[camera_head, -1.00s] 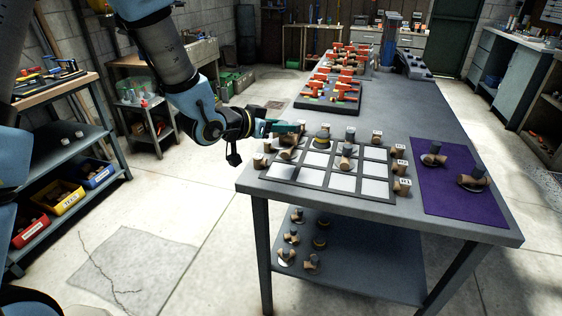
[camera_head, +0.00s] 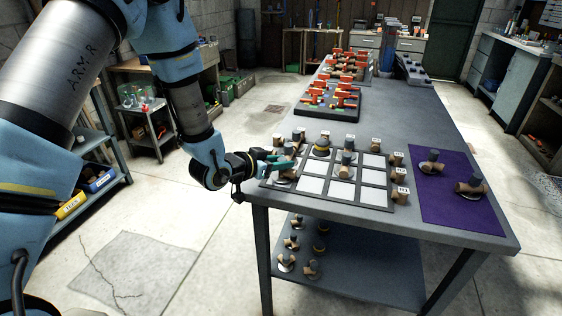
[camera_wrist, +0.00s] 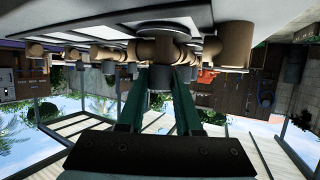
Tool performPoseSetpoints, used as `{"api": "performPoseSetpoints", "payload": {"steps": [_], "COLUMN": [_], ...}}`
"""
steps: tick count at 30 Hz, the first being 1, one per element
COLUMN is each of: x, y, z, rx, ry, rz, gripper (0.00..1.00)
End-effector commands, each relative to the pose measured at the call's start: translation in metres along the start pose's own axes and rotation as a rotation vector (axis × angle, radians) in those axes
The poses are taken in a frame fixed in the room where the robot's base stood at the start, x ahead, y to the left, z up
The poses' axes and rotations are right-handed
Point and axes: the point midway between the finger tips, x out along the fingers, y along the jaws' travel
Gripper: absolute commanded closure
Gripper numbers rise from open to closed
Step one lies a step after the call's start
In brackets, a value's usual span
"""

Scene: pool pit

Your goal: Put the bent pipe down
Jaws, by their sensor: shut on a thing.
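My gripper (camera_head: 284,162) is at the near left corner of a grid board (camera_head: 313,185) with white squares, on the grey table. In the wrist view, my gripper's teal fingers (camera_wrist: 160,98) are closed on the dark grey end of a brown bent pipe (camera_wrist: 155,49). That view appears upside down, with the board at its top. The pipe is close to the board's surface; whether it touches is unclear. In the head view, the held pipe (camera_head: 284,175) shows partly below the fingers.
Several other pipe fittings stand on and around the board. Two sit on a purple mat (camera_head: 455,212) at the right. Trays of red-orange parts (camera_head: 328,104) stand farther back. More fittings lie on the lower shelf (camera_head: 355,268). Some white squares are empty.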

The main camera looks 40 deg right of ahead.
Motion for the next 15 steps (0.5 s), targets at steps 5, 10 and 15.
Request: {"api": "performPoseSetpoints", "payload": {"steps": [5, 10, 15], "x": [0.0009, 0.0008, 0.0008], "y": [0.0002, 0.0002, 0.0002], "z": [0.0023, 0.0022, 0.0022], "rx": [0.0, -0.001, -0.001], "ry": [0.0, -0.001, -0.001], "rz": [0.0, 0.0, 0.0], "gripper": [0.61, 0.42, 0.37]}}
